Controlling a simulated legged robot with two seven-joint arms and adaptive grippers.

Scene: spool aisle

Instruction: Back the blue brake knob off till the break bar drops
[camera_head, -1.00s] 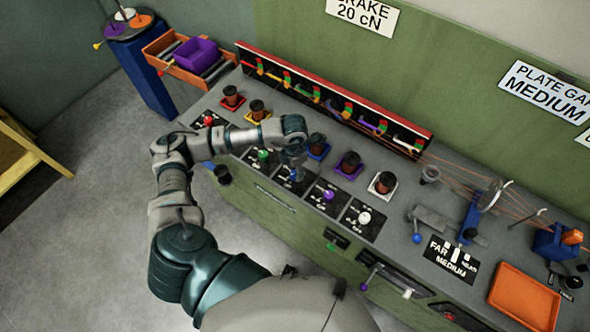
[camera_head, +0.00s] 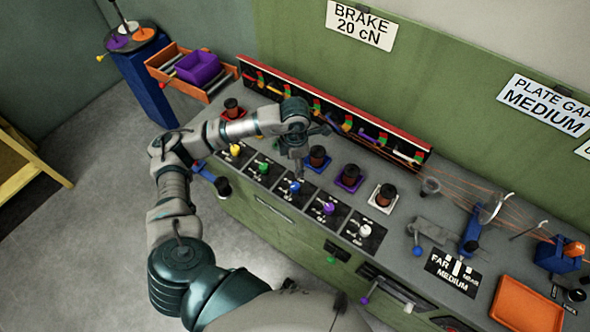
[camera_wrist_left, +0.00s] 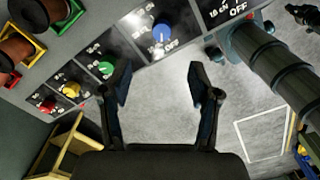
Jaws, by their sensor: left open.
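The blue brake knob (camera_head: 295,187) sits on its black dial panel at the bench front, between the green and purple knobs. In the left wrist view the blue knob (camera_wrist_left: 161,34) is beyond the fingertips, roughly centred between them, with "OFF" printed beside it. My left gripper (camera_head: 298,168) hangs just above and behind the knob in the head view. In the wrist view its two fingers (camera_wrist_left: 158,74) are apart with nothing between them. The red-framed bar strip (camera_head: 335,112) runs along the bench back; my wrist partly covers it, and I cannot tell the blue position's bar state.
Green (camera_head: 263,168), purple (camera_head: 329,208) and white (camera_head: 365,230) knobs sit in the same row. Spools on coloured bases, including a blue-based spool (camera_head: 318,157), stand behind. An orange tray (camera_head: 526,298) lies at right. The floor (camera_head: 105,170) at left is clear.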

